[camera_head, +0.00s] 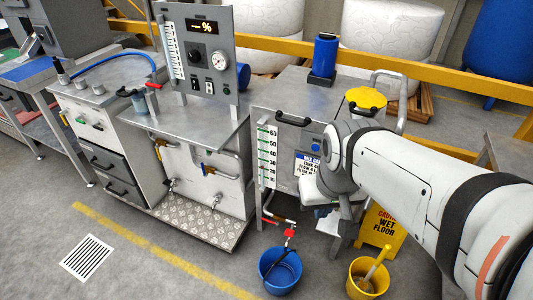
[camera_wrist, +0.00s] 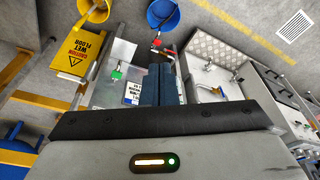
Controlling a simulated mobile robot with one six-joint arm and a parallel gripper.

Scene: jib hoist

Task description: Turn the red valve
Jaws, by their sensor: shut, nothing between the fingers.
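The red valve (camera_head: 289,233) sits on a pipe at the foot of the grey tank cabinet, just above the blue bucket (camera_head: 280,268). In the wrist view the red valve (camera_wrist: 157,43) shows beyond my fingertips, near the rim of the blue bucket (camera_wrist: 163,14). My gripper (camera_wrist: 160,68) is shut and empty, its fingers pointing towards the valve with a gap between. In the head view my gripper (camera_head: 338,240) hangs low in front of the cabinet, to the right of the valve; its fingers are hard to make out.
A yellow bucket (camera_head: 368,277) and a yellow wet-floor sign (camera_head: 380,228) stand to the right. The grey cabinet (camera_head: 285,150) and a workbench (camera_head: 190,125) with taps stand behind and left. A green-handled part (camera_wrist: 116,75) shows in the wrist view. Floor at front left is clear.

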